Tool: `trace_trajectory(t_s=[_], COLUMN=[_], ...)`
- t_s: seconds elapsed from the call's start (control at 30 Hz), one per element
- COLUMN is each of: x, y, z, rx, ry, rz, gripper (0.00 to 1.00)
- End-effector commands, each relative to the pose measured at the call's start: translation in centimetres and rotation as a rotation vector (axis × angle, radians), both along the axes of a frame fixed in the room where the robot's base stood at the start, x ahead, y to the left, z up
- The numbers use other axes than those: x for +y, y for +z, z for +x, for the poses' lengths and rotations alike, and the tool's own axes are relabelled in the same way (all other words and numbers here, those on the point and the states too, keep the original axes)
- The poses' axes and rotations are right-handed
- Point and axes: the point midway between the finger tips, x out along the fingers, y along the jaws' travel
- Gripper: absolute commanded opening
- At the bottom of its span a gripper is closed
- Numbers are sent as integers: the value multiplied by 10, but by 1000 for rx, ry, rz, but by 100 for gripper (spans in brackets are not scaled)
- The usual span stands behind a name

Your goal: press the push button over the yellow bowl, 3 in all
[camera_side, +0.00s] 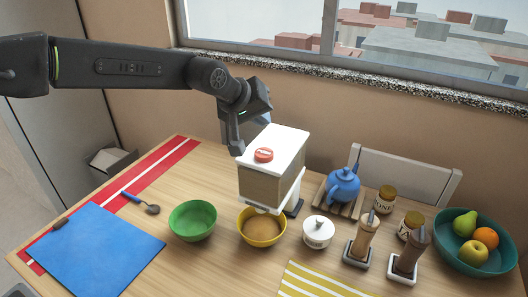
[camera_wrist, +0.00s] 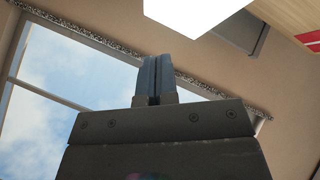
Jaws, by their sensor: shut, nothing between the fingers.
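A dispenser (camera_side: 268,187) with a brownish body and a white top stands over the yellow bowl (camera_side: 262,243). A round red push button (camera_side: 264,155) sits on the dispenser's top, near its front left. The yellow bowl holds a brown filling. My gripper (camera_side: 237,150) is shut and empty, pointing down just left of the dispenser's top in the side view. I cannot tell whether it touches the dispenser. In the wrist view its closed fingers (camera_wrist: 158,62) show against the window, and a bright white surface (camera_wrist: 195,12), probably the dispenser's top, is at the upper edge. The button is not visible there.
A green bowl (camera_side: 193,232) stands left of the yellow bowl. A white lidded pot (camera_side: 318,235), blue teapot (camera_side: 343,188), jars and two mills stand to the right. A teal fruit bowl (camera_side: 468,264) is far right. A blue mat (camera_side: 95,250) and spoon (camera_side: 152,209) lie left.

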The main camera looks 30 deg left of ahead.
Motion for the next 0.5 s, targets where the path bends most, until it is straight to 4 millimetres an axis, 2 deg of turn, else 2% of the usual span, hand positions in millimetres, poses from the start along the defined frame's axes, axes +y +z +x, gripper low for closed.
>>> trace_trajectory(t_s=[0.2,0.5], x=[0,0], y=[-31,-51], z=[0,0], rx=[3,1], ry=[0,0], rz=[1,-2], gripper=[0,0])
